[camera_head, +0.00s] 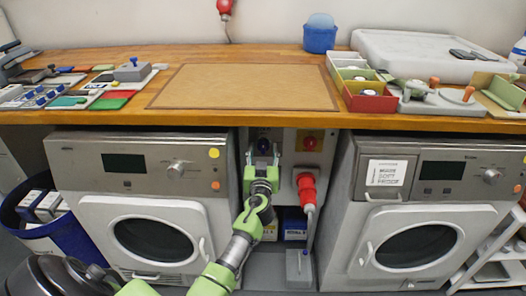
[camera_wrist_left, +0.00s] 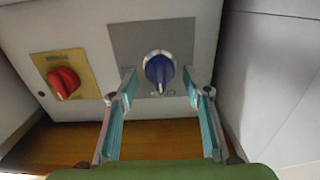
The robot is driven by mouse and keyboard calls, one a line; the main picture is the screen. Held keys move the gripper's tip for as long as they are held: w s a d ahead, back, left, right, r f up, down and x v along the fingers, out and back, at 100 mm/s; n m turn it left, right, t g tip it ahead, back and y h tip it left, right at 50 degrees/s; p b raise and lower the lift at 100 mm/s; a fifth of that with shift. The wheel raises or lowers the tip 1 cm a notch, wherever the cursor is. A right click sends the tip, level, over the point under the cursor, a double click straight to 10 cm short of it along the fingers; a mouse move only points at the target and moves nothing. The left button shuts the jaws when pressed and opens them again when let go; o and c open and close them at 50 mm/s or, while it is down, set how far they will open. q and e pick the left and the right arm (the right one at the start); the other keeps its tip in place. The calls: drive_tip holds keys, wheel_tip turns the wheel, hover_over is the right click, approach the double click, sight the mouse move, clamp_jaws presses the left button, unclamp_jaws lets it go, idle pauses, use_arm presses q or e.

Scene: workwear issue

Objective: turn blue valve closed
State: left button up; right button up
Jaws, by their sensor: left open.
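The blue valve (camera_head: 263,146) is on the panel between the two washing machines. In the left wrist view the blue valve (camera_wrist_left: 159,69) is a round blue knob with a pale rim on a grey plate, its grip ridge running roughly up and down. My left gripper (camera_head: 263,158) is in front of it. In the left wrist view the left gripper (camera_wrist_left: 158,82) is open, with one finger on each side of the knob. I cannot tell whether the fingers touch it. My right gripper is not in view.
A red knob (camera_head: 309,143) on a yellow plate sits beside the blue one, and a red plug (camera_head: 307,188) hangs below it. A washing machine stands on the left (camera_head: 75,158) and another on the right (camera_head: 347,180). The wooden worktop (camera_head: 215,124) overhangs the panel.

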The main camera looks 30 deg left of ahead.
use_arm(q)
drive_tip(key=c, duration=1.1)
